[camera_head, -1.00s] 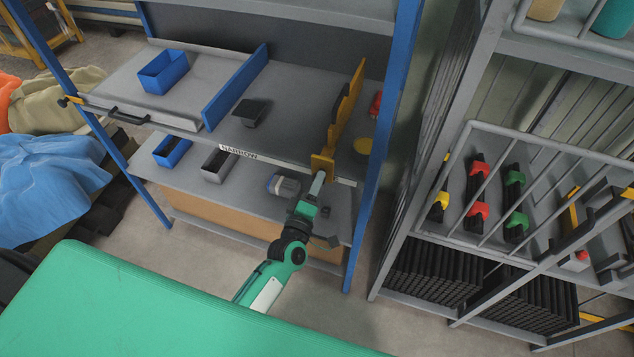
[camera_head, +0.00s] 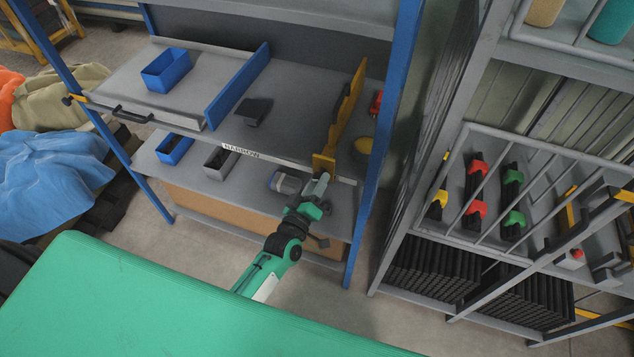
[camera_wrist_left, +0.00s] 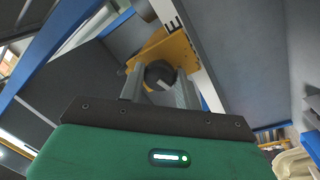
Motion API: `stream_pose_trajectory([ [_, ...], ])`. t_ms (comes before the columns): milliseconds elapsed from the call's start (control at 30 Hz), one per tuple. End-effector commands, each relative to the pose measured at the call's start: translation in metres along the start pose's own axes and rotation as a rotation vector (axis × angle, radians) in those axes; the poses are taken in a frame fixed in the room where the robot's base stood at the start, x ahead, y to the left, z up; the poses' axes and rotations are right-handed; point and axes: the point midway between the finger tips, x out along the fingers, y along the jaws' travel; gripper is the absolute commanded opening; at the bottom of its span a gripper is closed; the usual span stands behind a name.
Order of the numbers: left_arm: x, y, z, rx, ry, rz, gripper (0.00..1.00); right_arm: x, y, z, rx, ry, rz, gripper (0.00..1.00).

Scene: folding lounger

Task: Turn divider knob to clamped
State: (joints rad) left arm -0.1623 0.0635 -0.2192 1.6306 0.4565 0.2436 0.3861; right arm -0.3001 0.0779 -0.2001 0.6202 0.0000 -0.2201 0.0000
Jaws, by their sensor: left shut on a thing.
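The yellow divider (camera_head: 347,108) stands upright on the shelf, with its front plate (camera_head: 323,163) at the shelf's front edge. In the left wrist view the plate (camera_wrist_left: 178,50) carries a round black knob (camera_wrist_left: 160,75) with a pale mark on its face. My left gripper (camera_head: 320,184) is in front of the plate. In the left wrist view its two grey fingers (camera_wrist_left: 160,84) are shut on the knob, one on each side. In the head view the gripper hides the knob. My right gripper is in neither view.
The shelf edge bears a "NARROW" label (camera_head: 240,151). A blue divider (camera_head: 237,86), a blue bin (camera_head: 166,70) and a black block (camera_head: 252,111) are on the shelf. A blue post (camera_head: 385,130) stands close to the right of my gripper.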

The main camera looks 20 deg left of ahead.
Motion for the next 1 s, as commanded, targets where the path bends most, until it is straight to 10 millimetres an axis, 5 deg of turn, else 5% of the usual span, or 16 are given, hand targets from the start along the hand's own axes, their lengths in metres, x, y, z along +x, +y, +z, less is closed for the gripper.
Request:
stream_pose_trajectory([
  [300, 0.000, 0.000, 0.001, 0.001, -0.002, 0.000, 0.11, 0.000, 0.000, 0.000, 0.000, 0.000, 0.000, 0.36],
  [333, 0.000, 0.000, 0.001, 0.001, -0.002, 0.000, 0.36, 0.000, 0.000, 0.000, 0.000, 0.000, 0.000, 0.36],
  [433, 0.000, 0.000, 0.001, 0.001, -0.001, 0.000, 0.55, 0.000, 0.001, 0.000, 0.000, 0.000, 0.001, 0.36],
  [767, -0.002, -0.001, 0.001, 0.001, -0.001, -0.001, 0.55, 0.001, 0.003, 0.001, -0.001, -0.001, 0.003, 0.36],
  [1000, -0.031, -0.003, 0.003, 0.001, -0.002, -0.002, 0.55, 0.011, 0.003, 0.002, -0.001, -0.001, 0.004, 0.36],
])
